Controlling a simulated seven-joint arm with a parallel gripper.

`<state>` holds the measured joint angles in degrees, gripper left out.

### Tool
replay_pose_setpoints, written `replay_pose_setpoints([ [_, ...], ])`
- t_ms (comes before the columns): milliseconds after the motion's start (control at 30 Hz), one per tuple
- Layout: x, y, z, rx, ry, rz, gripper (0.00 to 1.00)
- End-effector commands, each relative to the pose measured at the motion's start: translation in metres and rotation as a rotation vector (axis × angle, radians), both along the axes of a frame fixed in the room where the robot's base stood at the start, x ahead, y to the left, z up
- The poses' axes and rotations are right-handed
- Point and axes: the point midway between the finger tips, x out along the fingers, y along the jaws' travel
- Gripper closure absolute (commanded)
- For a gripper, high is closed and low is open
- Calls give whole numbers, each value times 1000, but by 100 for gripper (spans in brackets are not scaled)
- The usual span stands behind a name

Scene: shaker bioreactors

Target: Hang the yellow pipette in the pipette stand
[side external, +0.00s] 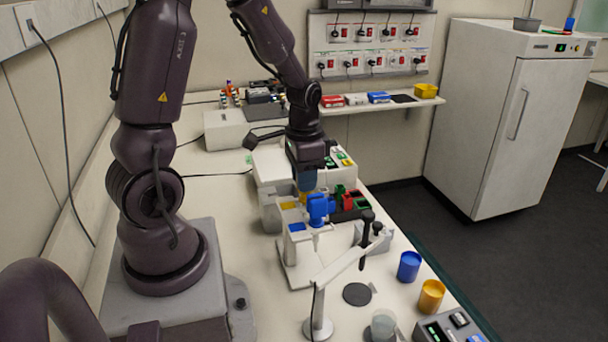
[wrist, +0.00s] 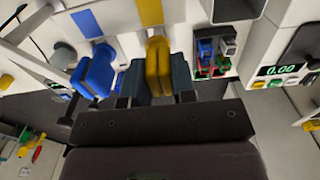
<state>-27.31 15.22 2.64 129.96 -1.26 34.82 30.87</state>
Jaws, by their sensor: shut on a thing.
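My gripper (wrist: 158,88) is shut on the yellow pipette (wrist: 158,62), which sits between the two dark fingers in the wrist view. In the side view my gripper (side external: 306,182) points down over the stand, and only a little of the yellow pipette (side external: 304,198) shows behind the blue one. The white pipette stand (side external: 290,250) has a blue label and a yellow label (wrist: 150,12). The yellow pipette is in line with the yellow label and close to it; I cannot tell whether it touches the stand. A blue pipette (side external: 319,209) hangs at the blue label, beside my gripper (wrist: 93,72).
A pivoting arm on a post (side external: 318,310), a blue cup (side external: 409,266) and a yellow cup (side external: 431,296) stand nearer the front. The bench's left side is mostly clear.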

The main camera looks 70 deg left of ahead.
Motion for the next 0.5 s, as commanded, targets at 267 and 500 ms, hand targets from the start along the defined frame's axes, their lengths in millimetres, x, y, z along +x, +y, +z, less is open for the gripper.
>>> replay_pose_setpoints([
  [267,0,0,-5,0,0,0,100],
  [500,0,0,-5,0,0,0,66],
])
